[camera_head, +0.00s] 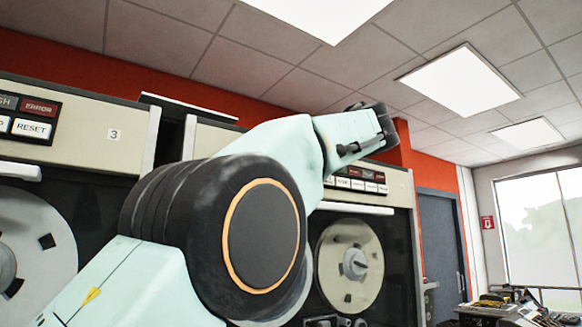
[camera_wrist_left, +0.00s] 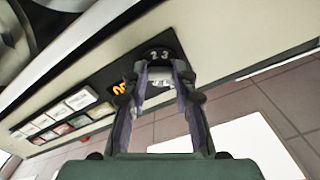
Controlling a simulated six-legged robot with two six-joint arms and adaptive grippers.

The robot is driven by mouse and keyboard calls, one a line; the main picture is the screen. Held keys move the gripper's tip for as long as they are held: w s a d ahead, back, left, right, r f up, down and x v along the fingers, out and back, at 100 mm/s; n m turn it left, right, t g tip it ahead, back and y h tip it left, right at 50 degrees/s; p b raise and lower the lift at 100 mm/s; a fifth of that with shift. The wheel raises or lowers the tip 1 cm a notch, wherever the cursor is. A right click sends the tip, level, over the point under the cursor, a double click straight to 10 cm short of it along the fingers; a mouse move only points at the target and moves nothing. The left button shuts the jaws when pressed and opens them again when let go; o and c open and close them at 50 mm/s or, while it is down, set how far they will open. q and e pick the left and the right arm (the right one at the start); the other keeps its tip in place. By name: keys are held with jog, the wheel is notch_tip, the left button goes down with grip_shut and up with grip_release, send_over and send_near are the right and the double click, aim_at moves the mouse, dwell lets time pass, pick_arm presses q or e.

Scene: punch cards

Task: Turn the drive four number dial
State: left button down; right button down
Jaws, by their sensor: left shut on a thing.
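In the left wrist view a small dark number dial (camera_wrist_left: 159,53) with white digits, 2 and 3 readable, sits on a cream panel (camera_wrist_left: 225,52). My left gripper (camera_wrist_left: 160,72) is shut on the dial, its two fingers on either side of it. The fingers and the close angle hide part of the dial. In the head view my left arm reaches up across the drives, its wrist near the top of the right-hand drive (camera_head: 401,183). The dial is hidden there.
Beside the dial, orange lit digits (camera_wrist_left: 119,89) and a row of buttons (camera_wrist_left: 58,118) show. The left drive (camera_head: 90,130) carries a label 3 and a reset button (camera_head: 32,128). A tape reel (camera_head: 348,265) is on the right-hand drive. A cluttered table (camera_head: 510,308) stands far right.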

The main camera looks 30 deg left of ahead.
pick_arm(q)
jog(key=shift+r+n, duration=0.25)
jog(key=shift+n, duration=0.65)
jog(key=c, duration=1.4)
grip_release()
jog(key=o, duration=0.3)
jog(key=shift+a+f, duration=0.2)
jog(key=shift+a, duration=0.05)
jog(key=shift+o, duration=0.2)
jog(key=shift+d, duration=0.25)
